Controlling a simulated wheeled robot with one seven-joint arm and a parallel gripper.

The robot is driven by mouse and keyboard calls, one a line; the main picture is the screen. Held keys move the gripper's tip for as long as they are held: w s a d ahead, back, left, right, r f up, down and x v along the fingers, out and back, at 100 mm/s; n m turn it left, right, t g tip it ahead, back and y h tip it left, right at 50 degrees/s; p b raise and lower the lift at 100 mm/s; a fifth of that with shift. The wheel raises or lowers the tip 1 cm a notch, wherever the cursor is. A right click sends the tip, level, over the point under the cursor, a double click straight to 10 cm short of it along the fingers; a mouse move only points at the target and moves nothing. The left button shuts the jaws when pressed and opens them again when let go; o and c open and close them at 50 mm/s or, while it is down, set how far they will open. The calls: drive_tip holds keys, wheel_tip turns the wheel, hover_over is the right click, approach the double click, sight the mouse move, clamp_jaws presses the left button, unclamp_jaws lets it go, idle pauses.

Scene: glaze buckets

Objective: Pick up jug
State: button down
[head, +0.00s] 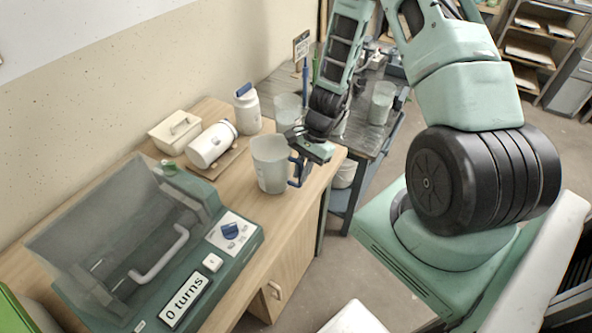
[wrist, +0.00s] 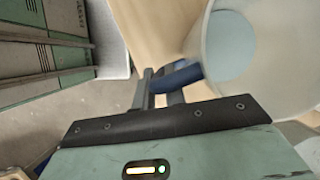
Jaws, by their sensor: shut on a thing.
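A translucent pale jug (head: 270,166) with a blue handle (head: 297,171) stands upright near the right end of the wooden counter. My gripper (head: 302,158) reaches it from the right, at the handle side. In the wrist view, my gripper (wrist: 162,88) has its fingers closed around the blue handle (wrist: 182,75), and the jug (wrist: 285,75) fills the right edge with its pale blue inside showing. I cannot tell whether the jug's base touches the counter.
A machine with a clear hood (head: 130,235) and a "0 turns" display stands left of the jug. A lying white jar (head: 211,145), an upright white jar (head: 247,108) and a cream lidded box (head: 174,131) are behind. A grey bench (head: 360,135) with translucent containers lies beyond.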

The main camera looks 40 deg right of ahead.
drive_tip(key=shift+r+b, duration=0.4)
drive_tip(key=shift+r, duration=4.5)
